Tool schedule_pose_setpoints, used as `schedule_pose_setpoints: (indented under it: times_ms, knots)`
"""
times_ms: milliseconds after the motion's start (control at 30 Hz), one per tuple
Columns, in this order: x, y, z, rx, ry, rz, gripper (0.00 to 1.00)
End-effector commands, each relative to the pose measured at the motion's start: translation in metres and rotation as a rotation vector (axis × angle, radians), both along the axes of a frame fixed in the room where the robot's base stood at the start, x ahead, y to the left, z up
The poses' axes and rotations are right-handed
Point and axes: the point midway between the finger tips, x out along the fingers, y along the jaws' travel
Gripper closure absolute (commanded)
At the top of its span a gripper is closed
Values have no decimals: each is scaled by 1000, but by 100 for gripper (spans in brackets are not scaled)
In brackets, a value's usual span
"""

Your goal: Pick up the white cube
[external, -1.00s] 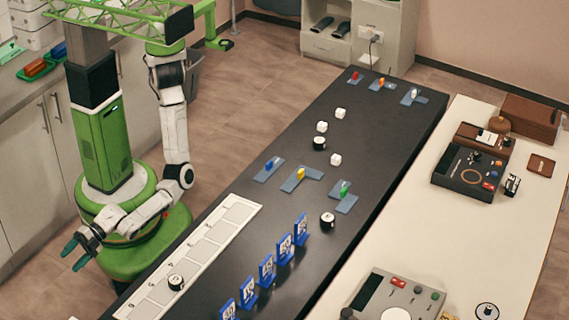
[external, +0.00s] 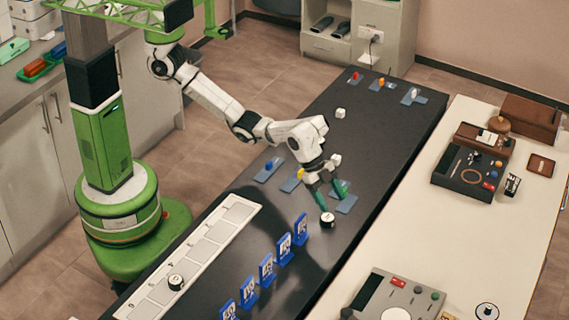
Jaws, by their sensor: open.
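One small white cube (external: 340,113) lies on the far part of the dark table. Another white cube (external: 336,159) shows just right of my wrist, partly close behind the arm. A third white cube, seen earlier left of these, is hidden behind my arm now. My gripper (external: 331,198) has green fingers, is open and points down over the table. It is nearer the camera than the white cubes, between a blue plate with a green piece (external: 346,196) and a black round piece with a white top (external: 327,220). I see nothing between the fingers.
Blue numbered stands (external: 267,271) line the near part of the dark table (external: 375,130). A white strip of squares (external: 208,251) lies along its left side with a black round piece (external: 176,282). Blue plates with coloured pegs (external: 382,85) lie at the far end. A cream table (external: 420,240) stands right.

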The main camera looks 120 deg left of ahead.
Motion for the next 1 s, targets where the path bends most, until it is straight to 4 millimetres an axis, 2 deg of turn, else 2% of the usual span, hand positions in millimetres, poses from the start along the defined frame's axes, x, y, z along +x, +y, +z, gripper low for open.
schedule_pose_setpoints:
  times_ms: [33,67,100,200,300,400,500,600,1000]
  knots:
    - [-5,55,3,13,69,71,38]
    - [-10,84,1,17,110,106,38]
    - [-19,120,-1,20,167,154,38]
    - [-50,202,-5,13,303,261,38]
    - [-85,266,-6,-6,419,347,38]
    - [-115,308,-7,-32,505,407,38]
    - [-134,331,-7,-49,557,439,38]
    - [-143,340,-10,-58,580,453,38]
    - [-144,341,-60,-60,582,454,38]
